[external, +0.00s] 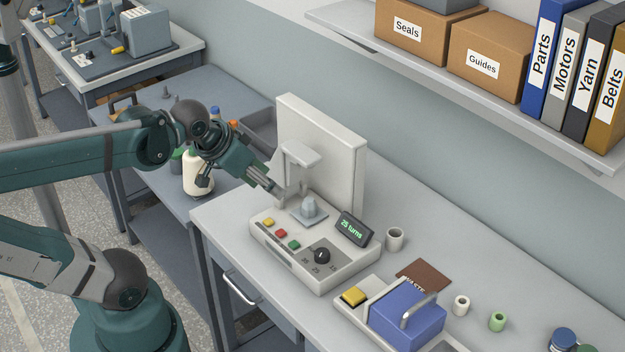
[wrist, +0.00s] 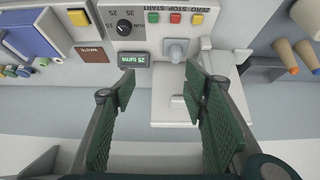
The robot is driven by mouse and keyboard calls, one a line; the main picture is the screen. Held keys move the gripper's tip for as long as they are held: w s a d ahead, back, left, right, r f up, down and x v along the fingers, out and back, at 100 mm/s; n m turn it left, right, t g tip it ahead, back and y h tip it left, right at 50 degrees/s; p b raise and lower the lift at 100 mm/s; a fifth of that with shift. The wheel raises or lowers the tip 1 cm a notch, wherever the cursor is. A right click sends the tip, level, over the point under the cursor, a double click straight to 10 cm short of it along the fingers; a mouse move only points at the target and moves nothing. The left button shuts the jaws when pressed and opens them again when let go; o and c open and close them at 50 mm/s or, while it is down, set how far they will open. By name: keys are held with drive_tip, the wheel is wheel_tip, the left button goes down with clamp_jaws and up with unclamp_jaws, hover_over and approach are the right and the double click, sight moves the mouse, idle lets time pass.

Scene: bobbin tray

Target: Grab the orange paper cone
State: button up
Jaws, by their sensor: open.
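A tan paper cone with an orange tip (wrist: 284,52) shows at the right edge of the wrist view. Its orange tip (external: 233,124) shows in the external view behind my gripper, on the bench at the left; the rest there is hidden. A similar cone with a blue tip (wrist: 307,51) is beside it. My gripper (wrist: 157,95) is open with nothing between its fingers. In the external view my gripper (external: 277,189) is at the left side of the winding machine, apart from the cone.
The winding machine (external: 318,262) has a tall back panel (external: 322,140), a grey spindle cone and a display reading 25 turns. A cream cone-shaped item (external: 198,173) stands on the left bench. A blue box (external: 407,318) and small spools are at the right. A shelf with boxes hangs above.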

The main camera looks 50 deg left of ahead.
drive_tip(key=w+a+r+n+g+y+p, duration=0.1)
drive_tip(key=w+a+r+n+g, duration=0.1)
drive_tip(key=w+a+r+n, duration=0.55)
drive_tip(key=w+a+r+n+g+p, duration=0.1)
drive_tip(key=w+a+r+n, duration=0.4)
drive_tip(key=w+a+n, duration=0.65)
drive_tip(key=w+a+f+n+g, duration=0.1)
drive_tip(key=w+a+n, duration=0.15)
drive_tip(key=a, duration=0.55)
drive_tip(key=w+a+f+n+p, duration=0.15)
drive_tip(key=a+n, duration=0.25)
drive_tip(key=a, duration=0.5)
drive_tip(key=w+a+f+n+g, duration=0.1)
drive_tip(key=w+a+f+n, duration=0.15)
drive_tip(key=a, duration=0.55)
drive_tip(key=a+f+n+h, duration=0.1)
drive_tip(key=a+f+n, duration=0.15)
drive_tip(key=a, duration=0.35)
drive_tip(key=a+f+n, duration=0.1)
drive_tip(key=a+n, duration=0.2)
drive_tip(key=a, duration=0.3)
wheel_tip(320, 180, down, 24)
drive_tip(key=shift+s+r+g, duration=0.25)
drive_tip(key=shift+g, duration=0.15)
